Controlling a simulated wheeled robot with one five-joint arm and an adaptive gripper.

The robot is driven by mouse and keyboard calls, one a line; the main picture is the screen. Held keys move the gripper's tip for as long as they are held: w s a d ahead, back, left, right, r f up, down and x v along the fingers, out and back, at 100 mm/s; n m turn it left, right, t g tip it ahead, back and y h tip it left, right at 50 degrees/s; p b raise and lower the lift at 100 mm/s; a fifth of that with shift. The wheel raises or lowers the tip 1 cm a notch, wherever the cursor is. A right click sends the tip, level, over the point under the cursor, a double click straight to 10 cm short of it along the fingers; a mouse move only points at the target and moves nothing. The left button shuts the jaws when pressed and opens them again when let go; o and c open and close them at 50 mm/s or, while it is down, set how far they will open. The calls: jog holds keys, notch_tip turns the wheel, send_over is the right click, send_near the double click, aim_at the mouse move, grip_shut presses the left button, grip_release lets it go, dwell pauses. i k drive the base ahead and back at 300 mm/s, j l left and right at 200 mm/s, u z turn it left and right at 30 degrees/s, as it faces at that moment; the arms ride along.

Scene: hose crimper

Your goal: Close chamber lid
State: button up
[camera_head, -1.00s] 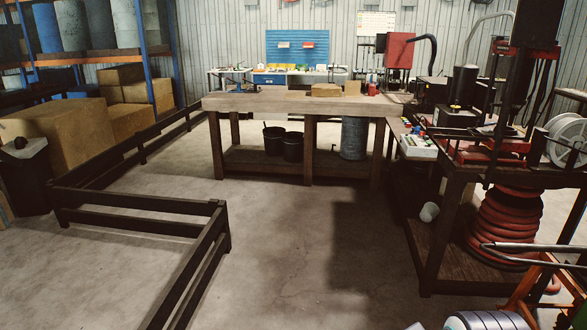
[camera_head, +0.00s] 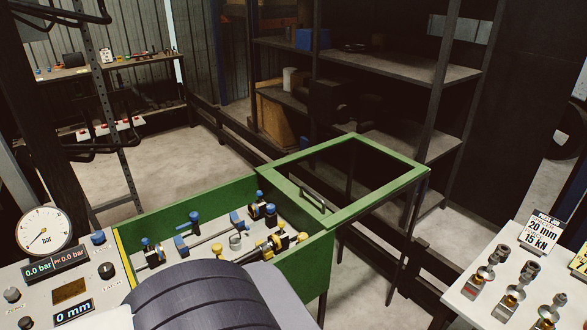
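The chamber (camera_head: 283,283) is a green open-topped box in the lower middle, with its inside exposed. Its lid (camera_head: 385,193) is a green frame around a dark, see-through-looking pane. The lid stands open, swung out past the chamber's right edge and lying roughly flat there. A dark handle (camera_head: 312,200) sits on the lid's side nearest the chamber. Inside the chamber are blue and yellow fittings (camera_head: 277,243) and a metal rod. A dark ribbed rounded part of my arm covers the chamber's near part.
Left of the chamber is a control panel (camera_head: 75,284) with a round bar gauge (camera_head: 43,232), displays and knobs. At lower right a white table (camera_head: 470,290) holds metal fittings and a sign (camera_head: 541,233). Dark shelves (camera_head: 345,70) and a low rail (camera_head: 230,140) stand behind.

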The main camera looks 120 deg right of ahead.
aim_at(318, 213)
jog(key=z, duration=4.7)
